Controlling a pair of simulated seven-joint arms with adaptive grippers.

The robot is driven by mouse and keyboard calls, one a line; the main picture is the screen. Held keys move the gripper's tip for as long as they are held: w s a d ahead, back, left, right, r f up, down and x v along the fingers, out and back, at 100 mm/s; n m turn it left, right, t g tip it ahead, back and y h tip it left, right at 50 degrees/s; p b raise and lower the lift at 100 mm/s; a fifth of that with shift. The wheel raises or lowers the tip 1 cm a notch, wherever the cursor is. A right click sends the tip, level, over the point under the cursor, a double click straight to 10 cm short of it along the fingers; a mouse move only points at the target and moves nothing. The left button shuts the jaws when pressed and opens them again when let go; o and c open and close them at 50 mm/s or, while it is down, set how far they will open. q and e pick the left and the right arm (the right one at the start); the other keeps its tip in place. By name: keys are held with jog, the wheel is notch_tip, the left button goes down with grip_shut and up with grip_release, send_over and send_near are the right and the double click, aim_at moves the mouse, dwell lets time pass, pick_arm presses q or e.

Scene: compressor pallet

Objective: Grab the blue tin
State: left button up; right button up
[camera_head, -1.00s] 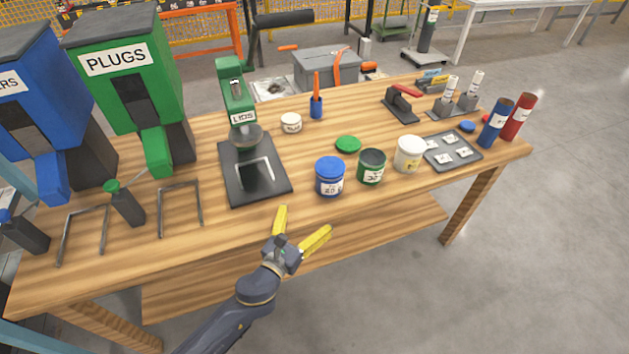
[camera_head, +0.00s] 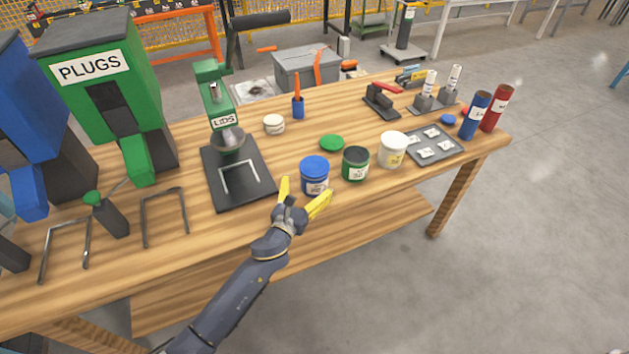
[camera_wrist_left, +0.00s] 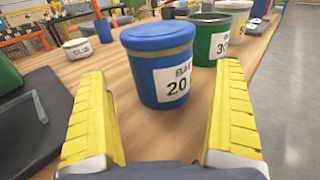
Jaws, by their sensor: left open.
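The blue tin (camera_head: 315,176) stands upright with its blue lid on, near the front edge of the wooden table. My left gripper (camera_head: 303,196) is open, with its yellow fingers pointing at the tin from the front. In the left wrist view the tin (camera_wrist_left: 161,68) shows ahead, between and beyond the fingertips (camera_wrist_left: 165,95), with a white label reading 20. The fingers do not appear to touch it. My right gripper is not in view.
A green tin (camera_head: 355,164) and a white tin (camera_head: 392,151) stand right of the blue tin. The black lids stand (camera_head: 238,190) is close on its left. A green lid (camera_head: 331,143) lies behind. The wooden table (camera_head: 280,158) has bare wood around them.

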pick_arm(q)
jog(key=shift+r+x, duration=0.15)
jog(key=shift+x, duration=1.2)
jog(key=shift+r+x, duration=0.15)
jog(key=shift+x, duration=1.15)
jog(key=c, duration=1.3)
jog(key=shift+r, duration=0.1)
